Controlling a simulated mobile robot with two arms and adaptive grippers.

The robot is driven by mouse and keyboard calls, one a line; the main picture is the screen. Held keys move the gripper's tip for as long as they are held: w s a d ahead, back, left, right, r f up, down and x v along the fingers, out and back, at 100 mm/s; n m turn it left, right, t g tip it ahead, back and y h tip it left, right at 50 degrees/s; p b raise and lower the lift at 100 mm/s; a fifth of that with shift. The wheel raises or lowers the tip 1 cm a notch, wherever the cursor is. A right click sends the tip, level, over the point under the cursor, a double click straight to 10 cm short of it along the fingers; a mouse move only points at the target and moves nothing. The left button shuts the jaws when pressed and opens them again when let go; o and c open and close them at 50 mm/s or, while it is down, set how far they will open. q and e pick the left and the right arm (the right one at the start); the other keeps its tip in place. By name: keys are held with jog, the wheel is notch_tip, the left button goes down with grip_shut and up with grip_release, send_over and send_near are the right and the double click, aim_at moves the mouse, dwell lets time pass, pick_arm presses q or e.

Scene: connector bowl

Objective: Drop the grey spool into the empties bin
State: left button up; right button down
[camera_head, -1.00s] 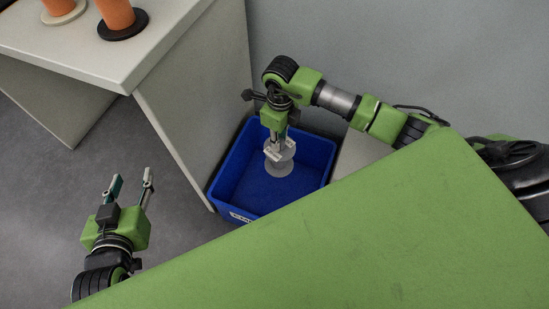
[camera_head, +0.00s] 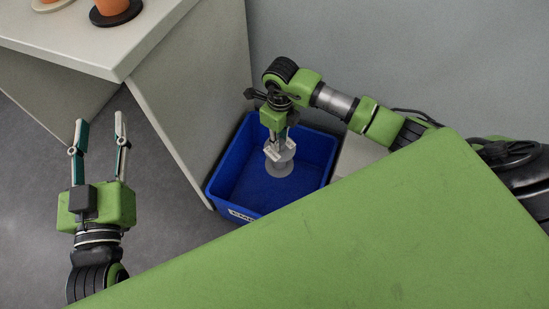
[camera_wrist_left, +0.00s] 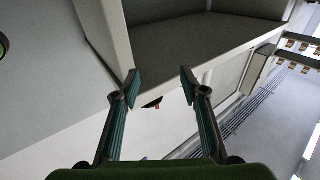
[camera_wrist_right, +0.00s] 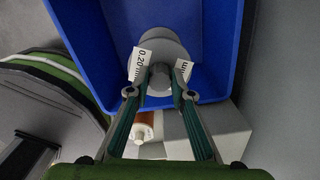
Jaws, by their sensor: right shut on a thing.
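The grey spool (camera_head: 280,167) is held upright in my right gripper (camera_head: 278,145), within the outline of the blue empties bin (camera_head: 229,164). How far it is above the bin floor is hard to tell. In the right wrist view the fingers of my right gripper (camera_wrist_right: 158,92) are shut on the spool (camera_wrist_right: 165,45), white labels beside the fingertips, with the blue bin (camera_wrist_right: 222,50) beyond. My left gripper (camera_head: 98,130) is open and empty, well left of the bin; the left wrist view also shows its fingers (camera_wrist_left: 160,82) apart.
A light table (camera_head: 140,45) stands at upper left, its side panel close to the bin's left. Orange spools on dark (camera_head: 117,14) and pale discs sit on it. A grey box (camera_head: 357,153) is right of the bin. The right wrist view shows an orange-and-white item (camera_wrist_right: 147,120) nearby.

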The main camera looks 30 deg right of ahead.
jog(key=shift+f+b, duration=0.75)
jog(key=shift+f, duration=0.15)
jog(key=shift+f+b, duration=0.65)
jog(key=shift+f, duration=0.2)
pick_arm(q)
jog(key=s+r+t+h, duration=0.1)
jog(key=s+r+t, duration=0.2)
jog(key=r, duration=0.4)
jog(key=s+r+t+h, duration=0.2)
jog(key=s+r+t, duration=0.2)
jog(key=r+t, duration=0.1)
jog(key=shift+s+r, duration=0.2)
jog(key=shift+r, duration=0.7)
pick_arm(e)
jog(key=c, duration=1.7)
grip_release()
notch_tip(320, 180, up, 12)
